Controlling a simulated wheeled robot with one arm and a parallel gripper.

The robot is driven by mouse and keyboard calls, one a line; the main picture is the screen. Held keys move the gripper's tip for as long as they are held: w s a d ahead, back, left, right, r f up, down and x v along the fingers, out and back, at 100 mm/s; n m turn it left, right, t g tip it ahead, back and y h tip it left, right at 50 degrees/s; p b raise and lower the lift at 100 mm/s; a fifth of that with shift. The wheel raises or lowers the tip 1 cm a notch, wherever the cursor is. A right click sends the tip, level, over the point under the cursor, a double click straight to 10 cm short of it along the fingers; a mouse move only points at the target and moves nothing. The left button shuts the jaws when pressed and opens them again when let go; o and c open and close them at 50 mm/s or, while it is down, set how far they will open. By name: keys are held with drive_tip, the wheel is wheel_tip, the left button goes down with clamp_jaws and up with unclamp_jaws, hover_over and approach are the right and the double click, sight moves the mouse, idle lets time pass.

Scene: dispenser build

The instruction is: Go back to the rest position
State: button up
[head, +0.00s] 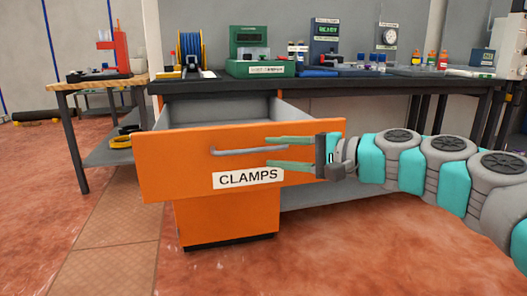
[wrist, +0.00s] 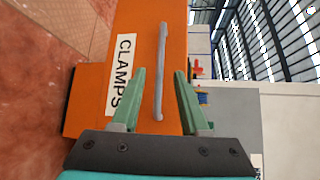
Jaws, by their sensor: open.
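My gripper (head: 268,153) is open and empty in front of the orange drawer front, near the right end of the grey bar handle. In the wrist view its two green fingers (wrist: 157,98) are spread apart, with the lower end of the handle (wrist: 162,70) showing between them. No contact with the handle is visible. The orange drawer (head: 165,165) carries a white CLAMPS label (head: 247,178) and is pulled out from under the workbench. My arm reaches in from the right of the head view.
A dark workbench (head: 300,83) behind the drawer holds a blue spool (head: 190,47), a green device (head: 260,68) and several small items. A wooden-topped table (head: 100,84) stands at the left. The red floor (head: 330,250) in front is clear.

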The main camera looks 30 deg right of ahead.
drive_tip(key=shift+s+d, duration=0.25)
drive_tip(key=shift+s, duration=0.2)
